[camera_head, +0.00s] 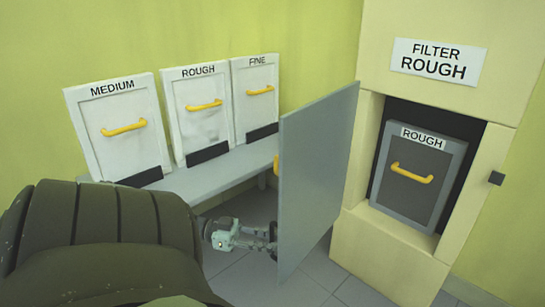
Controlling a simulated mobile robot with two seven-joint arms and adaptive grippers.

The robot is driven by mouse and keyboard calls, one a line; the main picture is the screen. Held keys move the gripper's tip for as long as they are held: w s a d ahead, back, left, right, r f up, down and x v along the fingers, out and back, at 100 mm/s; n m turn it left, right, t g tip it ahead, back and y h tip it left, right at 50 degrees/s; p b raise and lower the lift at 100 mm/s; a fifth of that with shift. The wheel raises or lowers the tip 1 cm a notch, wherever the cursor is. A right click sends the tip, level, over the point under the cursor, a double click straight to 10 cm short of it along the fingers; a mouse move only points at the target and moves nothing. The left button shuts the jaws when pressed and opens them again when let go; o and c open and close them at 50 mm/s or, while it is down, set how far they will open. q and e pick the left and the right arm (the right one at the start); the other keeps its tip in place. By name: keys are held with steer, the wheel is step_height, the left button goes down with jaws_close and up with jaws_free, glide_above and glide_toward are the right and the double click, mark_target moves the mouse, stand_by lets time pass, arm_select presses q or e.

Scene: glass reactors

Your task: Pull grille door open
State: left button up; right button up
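The grille door (318,180) is a plain grey panel standing swung out from the opening of the cream filter cabinet (400,262). Its right edge is by the opening's left side, and its free edge points towards me. A yellow handle (276,166) shows partly past the door's left edge, on the side turned away from me. My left gripper (271,238) is low beside the door's free edge, below the handle. Its fingertips are partly hidden behind the panel, so I cannot tell if they touch it or how far they are open. My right gripper is not in view.
In the cabinet opening sits a grey filter (418,200) labelled ROUGH with a yellow handle. White filters labelled MEDIUM (112,150), ROUGH (188,130) and FINE (242,115) lean on the wall on a grey shelf (220,180).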

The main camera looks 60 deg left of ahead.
mark_target(271, 222)
arm_select(q)
steer(key=shift+o, duration=0.5)
steer(key=shift+w+a+r, duration=0.1)
steer(key=shift+w, duration=0.05)
steer(key=shift+r, duration=5)
